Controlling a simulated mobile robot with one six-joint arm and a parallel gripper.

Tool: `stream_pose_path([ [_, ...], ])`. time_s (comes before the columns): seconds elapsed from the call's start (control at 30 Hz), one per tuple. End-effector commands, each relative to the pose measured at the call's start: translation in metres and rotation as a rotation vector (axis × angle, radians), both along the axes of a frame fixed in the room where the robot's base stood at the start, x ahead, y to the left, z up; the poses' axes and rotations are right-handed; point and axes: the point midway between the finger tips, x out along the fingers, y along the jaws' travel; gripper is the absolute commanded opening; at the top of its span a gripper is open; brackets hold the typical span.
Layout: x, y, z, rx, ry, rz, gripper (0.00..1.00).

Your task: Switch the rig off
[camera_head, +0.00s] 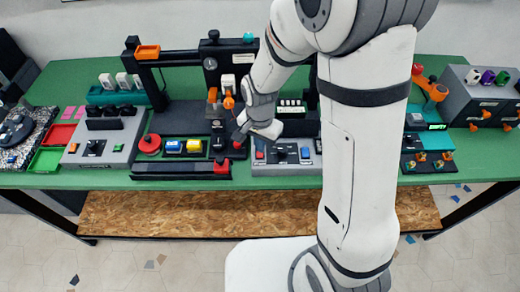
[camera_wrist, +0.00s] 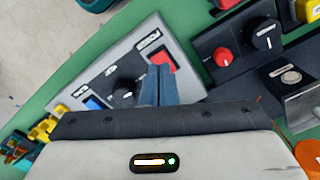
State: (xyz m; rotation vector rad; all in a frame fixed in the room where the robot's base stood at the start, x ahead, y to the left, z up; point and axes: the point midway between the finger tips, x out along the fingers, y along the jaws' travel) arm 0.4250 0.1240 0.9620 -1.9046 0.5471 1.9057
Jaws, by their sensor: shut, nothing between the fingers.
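A grey control panel (camera_head: 287,169) stands at the front middle of the green bench; it also shows in the wrist view (camera_wrist: 78,86). It carries a red switch (camera_wrist: 160,58), a black knob (camera_wrist: 121,89) and a blue button (camera_wrist: 94,103), each beside a small label too blurred to read surely. My gripper (camera_wrist: 161,70) is shut and empty. Its fingertips overlap the lower edge of the red switch in the wrist view; I cannot tell whether they touch it. In the head view the red switch (camera_head: 260,154) is just below my wrist, and the fingertips are hard to make out.
Left of the panel is a printer (camera_head: 183,118) with blue and yellow buttons and red knobs. A grey box (camera_head: 105,148) and green tray (camera_head: 46,160) are further left. A teal device (camera_head: 428,142) and dark cabinet (camera_head: 480,100) stand right. My arm hides the bench between.

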Motion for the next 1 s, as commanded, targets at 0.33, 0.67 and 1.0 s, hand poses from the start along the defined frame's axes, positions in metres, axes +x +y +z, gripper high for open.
stream_pose_path([
  [0.33, 0.0, 0.0, 0.032, 0.0, -0.001, 0.0, 0.0],
  [0.67, 0.0, 0.0, 0.048, 0.0, -0.001, 0.0, 0.0],
  [1.0, 0.0, 0.0, 0.047, 0.001, -0.001, 0.0, 0.0],
])
